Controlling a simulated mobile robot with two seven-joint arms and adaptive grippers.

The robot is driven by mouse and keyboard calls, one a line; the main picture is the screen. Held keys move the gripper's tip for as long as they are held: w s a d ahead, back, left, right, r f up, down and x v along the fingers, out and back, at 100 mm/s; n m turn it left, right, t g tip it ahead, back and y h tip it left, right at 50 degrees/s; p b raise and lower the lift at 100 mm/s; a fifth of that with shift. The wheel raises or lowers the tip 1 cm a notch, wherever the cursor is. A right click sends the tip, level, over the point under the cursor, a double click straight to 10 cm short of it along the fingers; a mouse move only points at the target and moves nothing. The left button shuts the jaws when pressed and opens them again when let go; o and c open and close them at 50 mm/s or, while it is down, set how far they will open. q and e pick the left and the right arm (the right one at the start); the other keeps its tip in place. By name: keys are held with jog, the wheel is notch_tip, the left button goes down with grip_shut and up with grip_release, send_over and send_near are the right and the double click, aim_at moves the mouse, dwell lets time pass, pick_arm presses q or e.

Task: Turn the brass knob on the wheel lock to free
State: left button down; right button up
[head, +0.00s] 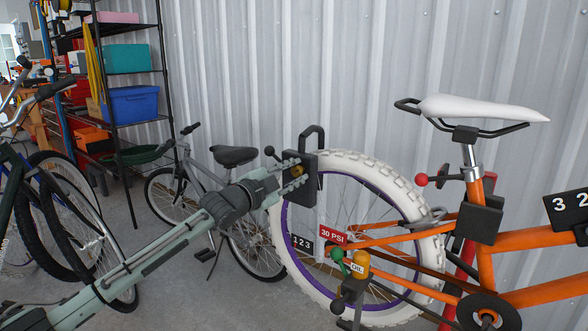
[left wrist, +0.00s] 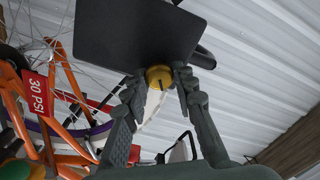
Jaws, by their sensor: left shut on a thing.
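The wheel lock (head: 312,163) is a dark box with a shackle on top, at the upper left of the orange bike's white rear tyre. It fills the top of the left wrist view (left wrist: 135,32). The brass knob (head: 297,171) sits on its face and shows in the left wrist view (left wrist: 159,77) with a dark line on it. My left gripper (head: 290,176) reaches in from the left; its two fingers (left wrist: 160,82) are closed on the knob from both sides. Any marks for free are not readable. My right gripper is not in view.
A grey bike (head: 190,180) and shelves with a blue bin (head: 134,104) stand behind my arm. A corrugated wall is behind.

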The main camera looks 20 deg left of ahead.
pick_arm(q)
jog(key=m+p, duration=0.2)
jog(key=m, duration=0.2)
jog(key=shift+m+p, duration=0.3)
jog(key=shift+m, duration=0.1)
jog(key=shift+f+m+p, duration=0.15)
jog(key=shift+m+p, duration=0.25)
jog(key=shift+m, duration=0.6)
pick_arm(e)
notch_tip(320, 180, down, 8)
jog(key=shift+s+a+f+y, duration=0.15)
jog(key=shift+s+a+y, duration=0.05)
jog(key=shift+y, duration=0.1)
pick_arm(q)
jog(key=c, duration=1.3)
grip_release()
jog(key=shift+o, duration=0.2)
jog(key=v, duration=1.2)
